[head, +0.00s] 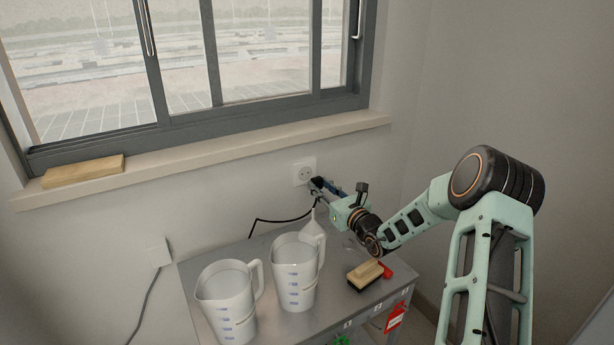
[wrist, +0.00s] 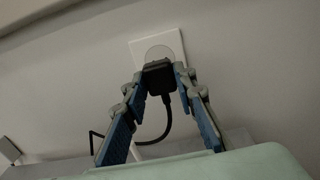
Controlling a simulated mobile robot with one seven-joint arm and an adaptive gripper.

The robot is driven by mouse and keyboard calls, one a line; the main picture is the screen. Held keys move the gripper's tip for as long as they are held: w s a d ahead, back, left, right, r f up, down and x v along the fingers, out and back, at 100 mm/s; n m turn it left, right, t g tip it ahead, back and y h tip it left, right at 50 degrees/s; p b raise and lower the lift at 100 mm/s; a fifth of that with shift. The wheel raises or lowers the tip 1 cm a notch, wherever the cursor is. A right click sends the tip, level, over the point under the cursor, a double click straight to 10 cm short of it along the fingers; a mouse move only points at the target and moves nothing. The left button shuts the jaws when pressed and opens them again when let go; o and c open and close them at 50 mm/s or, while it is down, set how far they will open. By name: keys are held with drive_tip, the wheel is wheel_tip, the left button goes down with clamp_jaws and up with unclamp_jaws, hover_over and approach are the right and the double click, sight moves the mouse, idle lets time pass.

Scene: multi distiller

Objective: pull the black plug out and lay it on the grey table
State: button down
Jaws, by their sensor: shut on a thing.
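The black plug (wrist: 158,78) is between the two fingertips of my gripper (wrist: 161,74) in the wrist view, and the gripper is shut on it. Its black cable (wrist: 165,122) hangs down and loops to the left. The white wall socket (wrist: 174,43) is right behind the plug. In the head view my gripper (head: 323,186) is just below and right of the socket (head: 304,172), whose round face shows uncovered. The plug looks apart from it; the gap is too small to judge. The grey table (head: 333,285) lies below the gripper.
Two white measuring jugs (head: 226,292) (head: 293,272) stand on the table's left and middle, with a white funnel-like piece (head: 314,228) behind. A wooden brush (head: 365,274) and a red item (head: 386,271) lie at the right. Bare tabletop shows between jugs and brush. The windowsill (head: 220,160) runs above.

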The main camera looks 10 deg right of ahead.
drive_tip(key=shift+s+r, duration=0.1)
drive_tip(key=shift+r, duration=0.05)
drive_tip(key=s+d+r+p, duration=0.1)
drive_tip(key=s+r+p, duration=0.2)
drive_tip(key=r+p, duration=0.3)
drive_tip(key=shift+s+d+r, duration=0.25)
drive_tip(key=shift+s+r, duration=0.1)
drive_tip(key=shift+r, duration=0.05)
idle(0.4)
drive_tip(key=r+g+p, duration=0.1)
drive_tip(key=p, duration=0.2)
drive_tip(key=shift+p, duration=0.35)
drive_tip(key=shift+w+r+g+h+p, duration=0.1)
drive_tip(key=shift+g+h+p, duration=0.3)
drive_tip(key=shift+p, duration=0.85)
drive_tip(key=shift+g+p, duration=0.4)
drive_tip(key=shift+p, duration=0.05)
drive_tip(key=shift+f, duration=0.25)
